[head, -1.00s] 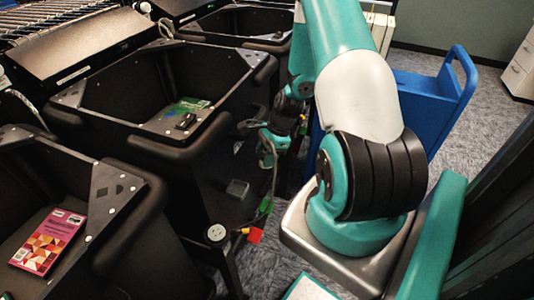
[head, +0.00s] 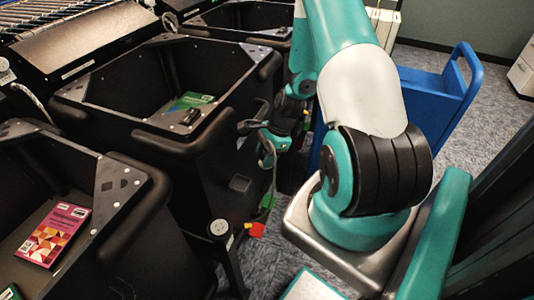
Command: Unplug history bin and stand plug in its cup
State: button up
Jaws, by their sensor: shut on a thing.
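My gripper (head: 256,128) is beside the right outer wall of the middle black bin (head: 150,125). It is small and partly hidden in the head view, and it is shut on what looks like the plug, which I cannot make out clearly. A grey cable (head: 272,172) hangs from it towards green, yellow and red tags (head: 257,230). A round pale socket-like disc (head: 218,228) tops a black post nearby. I cannot tell which bin is history, or make out the cup.
The middle bin holds a green book (head: 195,106) with a dark object on it. The near left bin (head: 120,190) holds a pink patterned book (head: 55,235). A blue cart (head: 430,95) stands behind my arm at the right. Grey carpet (head: 495,105) is open beyond it.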

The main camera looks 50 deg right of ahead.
jog(key=s+a, duration=0.2)
jog(key=a, duration=0.7)
jog(key=shift+s+a+p, duration=0.15)
jog(key=shift+a+p, duration=0.05)
jog(key=shift+p, duration=0.2)
dwell(3.4)
jog(key=shift+a+r, duration=0.15)
jog(key=shift+a, duration=2)
dwell(0.3)
jog(key=shift+w+a, duration=0.2)
jog(key=shift+a, duration=0.05)
jog(key=shift+a, duration=0.6)
